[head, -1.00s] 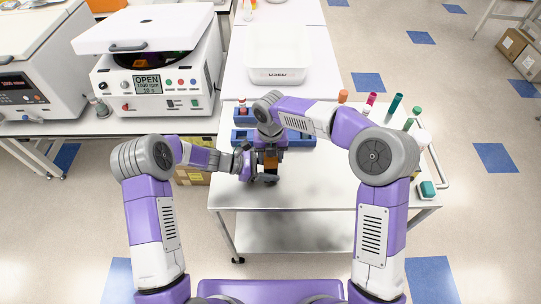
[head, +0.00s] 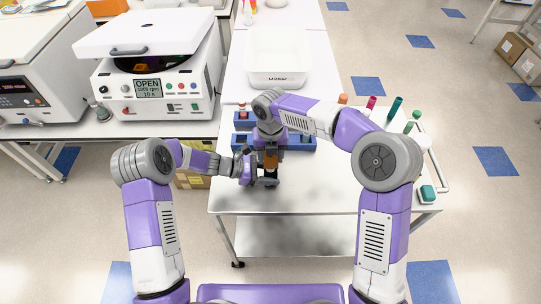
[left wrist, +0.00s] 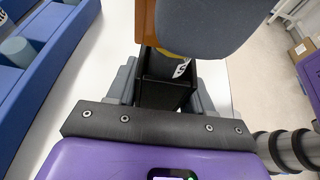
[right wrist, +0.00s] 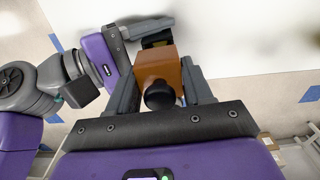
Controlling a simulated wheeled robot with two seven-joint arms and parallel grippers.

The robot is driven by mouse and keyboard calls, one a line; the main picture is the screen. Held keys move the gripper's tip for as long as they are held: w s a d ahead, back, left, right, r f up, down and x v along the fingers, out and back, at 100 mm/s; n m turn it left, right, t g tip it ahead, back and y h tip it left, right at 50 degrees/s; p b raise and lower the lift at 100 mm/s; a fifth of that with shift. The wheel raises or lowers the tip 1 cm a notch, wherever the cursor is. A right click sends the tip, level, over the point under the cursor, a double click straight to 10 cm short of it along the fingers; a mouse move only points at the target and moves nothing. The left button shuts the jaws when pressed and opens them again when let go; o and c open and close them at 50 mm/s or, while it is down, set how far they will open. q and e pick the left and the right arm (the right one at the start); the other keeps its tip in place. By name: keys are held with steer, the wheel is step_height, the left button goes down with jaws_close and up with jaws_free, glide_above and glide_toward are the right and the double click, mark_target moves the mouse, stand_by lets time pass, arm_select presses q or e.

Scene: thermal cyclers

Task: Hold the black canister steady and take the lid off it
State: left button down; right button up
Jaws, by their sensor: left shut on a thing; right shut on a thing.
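An orange-brown block-shaped lid (right wrist: 172,72) with a black knob sits between the fingers of my right gripper (right wrist: 162,92), which is shut on it from above. The lid also shows in the head view (head: 271,160). Below it, my left gripper (head: 262,181) comes in from the left and is shut on the black canister (left wrist: 165,92). In the left wrist view the canister stands between the left fingers (left wrist: 165,95), with a white label and a yellow band showing under the lid. A grey right finger covers part of the lid there. I cannot tell whether lid and canister still touch.
Blue racks (head: 242,142) stand behind the grippers on the white table (head: 330,190). A white bin (head: 277,60) is farther back. Several coloured tubes (head: 395,107) stand at the right. A centrifuge with raised lid (head: 155,90) is at the left. The table's front is clear.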

step_height(320, 180, up, 4)
steer(key=shift+f, duration=0.2)
arm_select(q)
steer(key=shift+c, duration=1.8)
jaws_free()
steer(key=shift+a, duration=0.1)
